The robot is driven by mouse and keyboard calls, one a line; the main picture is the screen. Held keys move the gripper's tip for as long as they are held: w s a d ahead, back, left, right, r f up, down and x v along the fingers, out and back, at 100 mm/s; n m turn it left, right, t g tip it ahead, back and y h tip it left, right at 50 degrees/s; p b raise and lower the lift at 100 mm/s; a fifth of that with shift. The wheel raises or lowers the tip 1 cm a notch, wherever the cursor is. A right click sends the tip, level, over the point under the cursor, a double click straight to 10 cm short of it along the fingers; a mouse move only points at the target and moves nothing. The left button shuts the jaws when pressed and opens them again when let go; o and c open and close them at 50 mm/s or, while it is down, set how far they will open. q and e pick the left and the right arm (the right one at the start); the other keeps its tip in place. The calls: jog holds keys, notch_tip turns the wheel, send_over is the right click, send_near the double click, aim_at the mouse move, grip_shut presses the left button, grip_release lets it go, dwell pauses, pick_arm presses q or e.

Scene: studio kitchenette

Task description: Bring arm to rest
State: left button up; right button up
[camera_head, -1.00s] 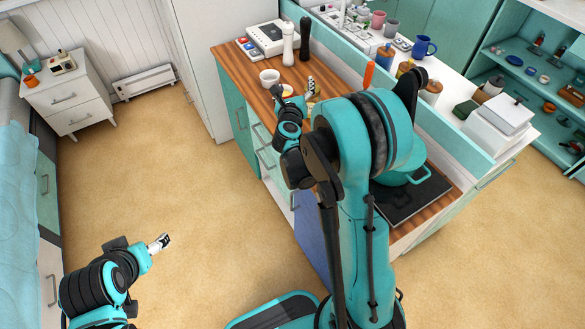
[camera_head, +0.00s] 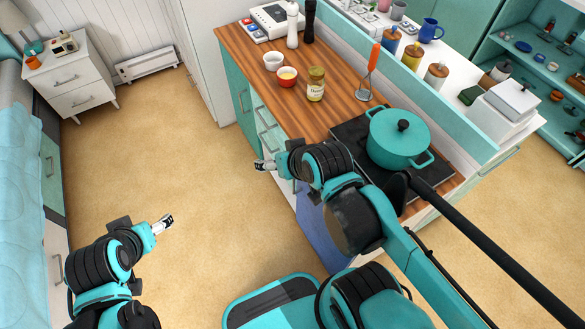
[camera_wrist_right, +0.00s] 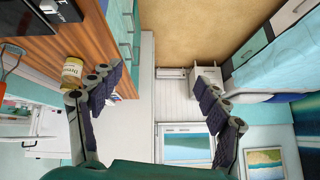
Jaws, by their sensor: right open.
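My right arm comes in from the right in the head view, folded in front of the counter. Its gripper (camera_head: 265,165) is beside the counter's drawer front, over the floor. In the right wrist view the right gripper (camera_wrist_right: 158,95) is open, with its two dark fingers wide apart and nothing between them. My left gripper (camera_head: 163,224) is at the lower left in the head view, above the bare floor, apart from everything. It is too small there to tell whether its fingers are open or shut.
The wooden counter (camera_head: 335,108) holds a teal pot (camera_head: 397,140) on the hob, a jar (camera_head: 316,84), a red bowl (camera_head: 287,77), a white bowl (camera_head: 273,62) and an orange-handled utensil (camera_head: 370,70). A white nightstand (camera_head: 68,78) stands at the left. The floor (camera_head: 185,150) between is clear.

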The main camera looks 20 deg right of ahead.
jog(key=shift+n+g+h, duration=0.5)
jog(key=shift+n+g, duration=0.1)
jog(key=s, duration=0.1)
jog(key=s+d+f, duration=0.1)
jog(key=s+d, duration=0.1)
jog(key=shift+f, duration=0.3)
dwell(0.5)
